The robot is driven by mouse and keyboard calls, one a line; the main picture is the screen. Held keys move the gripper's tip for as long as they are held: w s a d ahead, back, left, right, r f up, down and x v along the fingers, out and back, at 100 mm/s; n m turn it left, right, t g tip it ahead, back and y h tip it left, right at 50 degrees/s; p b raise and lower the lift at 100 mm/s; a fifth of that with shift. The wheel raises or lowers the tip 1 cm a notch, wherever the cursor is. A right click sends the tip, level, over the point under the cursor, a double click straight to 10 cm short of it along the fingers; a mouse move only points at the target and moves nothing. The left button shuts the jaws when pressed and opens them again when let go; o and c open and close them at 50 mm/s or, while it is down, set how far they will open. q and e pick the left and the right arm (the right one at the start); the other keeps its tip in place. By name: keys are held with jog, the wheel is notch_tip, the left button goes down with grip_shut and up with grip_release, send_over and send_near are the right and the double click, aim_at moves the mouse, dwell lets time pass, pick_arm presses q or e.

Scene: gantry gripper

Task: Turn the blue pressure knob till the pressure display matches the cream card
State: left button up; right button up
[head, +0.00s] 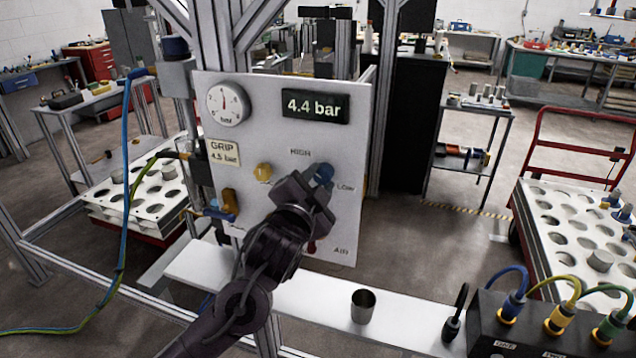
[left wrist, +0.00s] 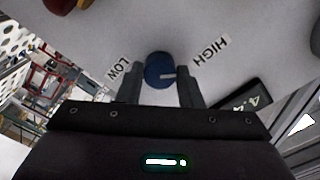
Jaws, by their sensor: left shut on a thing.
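The blue pressure knob (head: 322,174) sits on the white panel between the labels HIGH and LOW. My left gripper (head: 318,184) is at the knob, shut on it. In the left wrist view the knob (left wrist: 159,71) lies between the two fingers of my left gripper (left wrist: 160,84), with a pale pointer mark on its face. The pressure display (head: 315,106) reads 4.4 bar. The cream card (head: 223,153) reads GRIP 4.5 bar. My right gripper is not in view.
A round gauge (head: 228,104) and a yellow knob (head: 263,171) are on the panel. A metal cup (head: 363,306) stands on the white beam below. A dark box with coloured cables (head: 540,325) is at the lower right. A blue hose (head: 124,170) hangs at the left.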

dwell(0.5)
pick_arm(q)
jog(key=o, duration=1)
jog(key=shift+c, duration=0.2)
jog(key=shift+s+a+f+b, duration=0.15)
jog(key=shift+s+b, duration=0.2)
jog(key=shift+s, duration=0.15)
jog(key=b+v, duration=0.2)
jog(key=v, duration=0.4)
jog(key=shift+s+b, duration=0.3)
jog(key=shift+s, duration=0.1)
jog(key=shift+a, duration=0.1)
